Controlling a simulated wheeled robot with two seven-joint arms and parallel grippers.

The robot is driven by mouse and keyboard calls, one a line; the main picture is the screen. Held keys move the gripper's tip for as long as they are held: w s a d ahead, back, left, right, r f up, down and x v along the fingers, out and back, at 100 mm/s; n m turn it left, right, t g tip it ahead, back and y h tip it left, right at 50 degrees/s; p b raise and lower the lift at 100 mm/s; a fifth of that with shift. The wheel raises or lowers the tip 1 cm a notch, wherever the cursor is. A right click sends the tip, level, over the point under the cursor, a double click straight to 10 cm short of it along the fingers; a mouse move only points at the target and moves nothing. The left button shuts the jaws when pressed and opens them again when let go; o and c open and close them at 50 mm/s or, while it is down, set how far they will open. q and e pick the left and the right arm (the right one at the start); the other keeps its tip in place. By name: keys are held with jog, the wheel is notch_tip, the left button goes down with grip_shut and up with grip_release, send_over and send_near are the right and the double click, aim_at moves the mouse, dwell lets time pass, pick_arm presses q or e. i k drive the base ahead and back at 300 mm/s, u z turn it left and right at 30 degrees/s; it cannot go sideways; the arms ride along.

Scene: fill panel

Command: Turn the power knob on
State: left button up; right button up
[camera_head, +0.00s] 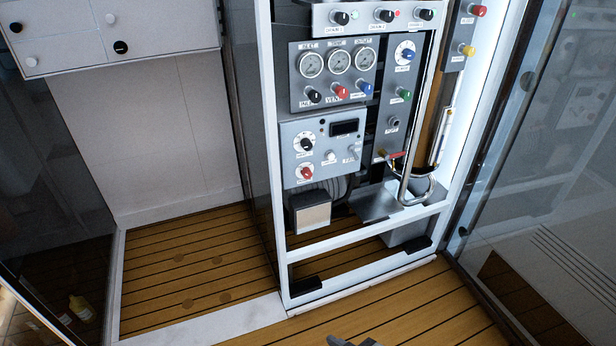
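The fill panel stands in a white-framed cabinet. The labels are too small to read, so I cannot tell which knob is the power knob. A small dark grey piece, apparently the tip of my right gripper (352,342), shows at the bottom edge, far below the panel and touching nothing. Its fingers are mostly cut off. My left gripper is not in view.
Above are a gauge panel (296,94) with several coloured knobs and a top strip with black knobs. A bent metal pipe (404,190) with a red lever (397,154) protrudes at right. Glass panes (545,190) flank the cabinet. The wooden floor (400,305) in front is clear.

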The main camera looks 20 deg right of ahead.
aim_at(307, 173)
jog(key=k, duration=0.5)
jog(key=z, duration=1.3)
jog(key=i, duration=0.8)
jog(key=u, duration=1.8)
jog(key=i, duration=0.5)
jog(key=z, duration=0.05)
